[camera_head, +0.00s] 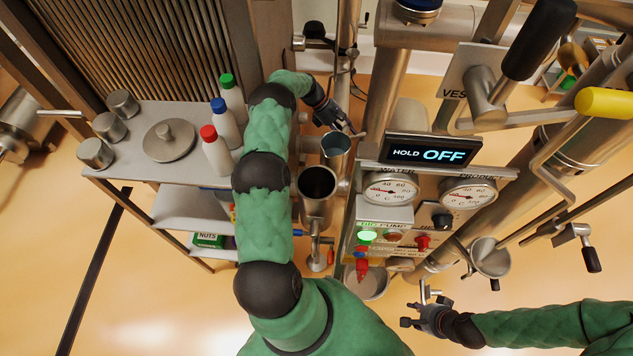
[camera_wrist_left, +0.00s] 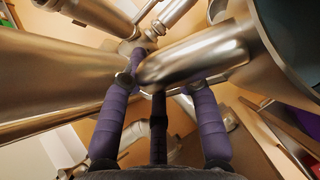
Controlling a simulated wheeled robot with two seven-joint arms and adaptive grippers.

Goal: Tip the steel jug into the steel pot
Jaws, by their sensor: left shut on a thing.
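The steel jug (camera_head: 336,148), with a bluish inside, is at the upper middle of the head view, just beyond the steel pot. The steel pot (camera_head: 318,185) is an open, dark-mouthed cylinder beside my green forearm. The jug's mouth looks close to the pot's far rim; I cannot tell if they touch. My left gripper (camera_head: 328,112) is shut on the jug from its far side. In the left wrist view its purple fingers (camera_wrist_left: 160,110) flank a steel part, and a wide rim with a teal inside shows at right. My right gripper (camera_head: 428,316) is at lower right, apart from both; its jaws are unclear.
A shelf (camera_head: 190,125) at left carries steel canisters, a lid and capped bottles (camera_head: 217,150). A panel with gauges (camera_head: 390,188) and a HOLD OFF display (camera_head: 428,153) stands right of the pot. Pipes and a yellow-ended handle (camera_head: 604,103) crowd the right. Open floor lies at lower left.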

